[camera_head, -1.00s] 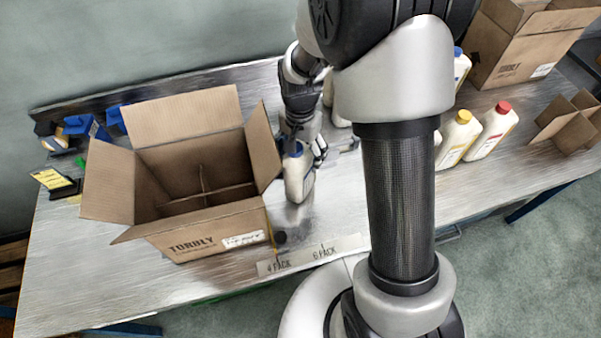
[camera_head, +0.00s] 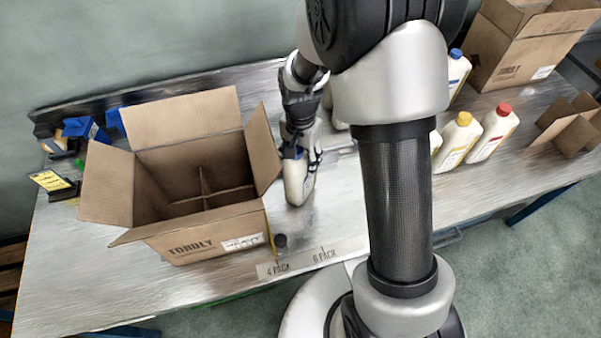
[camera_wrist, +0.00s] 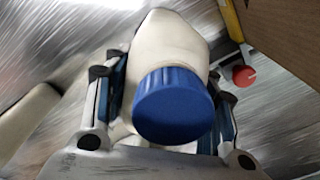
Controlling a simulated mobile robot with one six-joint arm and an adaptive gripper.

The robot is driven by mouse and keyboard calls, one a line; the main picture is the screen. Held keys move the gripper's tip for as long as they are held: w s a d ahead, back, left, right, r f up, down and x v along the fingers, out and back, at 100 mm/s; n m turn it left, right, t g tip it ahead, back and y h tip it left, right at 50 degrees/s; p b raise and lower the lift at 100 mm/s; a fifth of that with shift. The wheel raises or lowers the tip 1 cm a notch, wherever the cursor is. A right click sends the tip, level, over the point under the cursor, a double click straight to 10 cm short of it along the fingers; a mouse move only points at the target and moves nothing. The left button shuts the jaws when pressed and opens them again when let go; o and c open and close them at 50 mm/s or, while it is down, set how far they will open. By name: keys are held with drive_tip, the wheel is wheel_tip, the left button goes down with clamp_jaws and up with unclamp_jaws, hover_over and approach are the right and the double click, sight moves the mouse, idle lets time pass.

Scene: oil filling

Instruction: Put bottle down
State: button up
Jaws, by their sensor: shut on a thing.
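My gripper (camera_head: 299,152) is shut on a white bottle (camera_head: 296,187) just right of the open box in the head view. The bottle looks upright, with its base at or very near the metal table; I cannot tell if it touches. In the wrist view the bottle (camera_wrist: 172,42) with its blue cap (camera_wrist: 173,104) lies between the two fingers (camera_wrist: 165,110). In the head view the cap is mostly hidden by my gripper.
An open cardboard box (camera_head: 205,225) with dividers stands to the left. Bottles with yellow (camera_head: 459,140), red (camera_head: 494,132) and blue (camera_head: 457,72) caps stand right of my arm. Another box (camera_head: 520,50) is at the back right. Bare table (camera_head: 335,200) lies right of the held bottle.

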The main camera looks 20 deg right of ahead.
clamp_jaws()
drive_tip(key=shift+w+r, duration=0.1)
drive_tip(key=shift+r, duration=0.05)
idle(0.4)
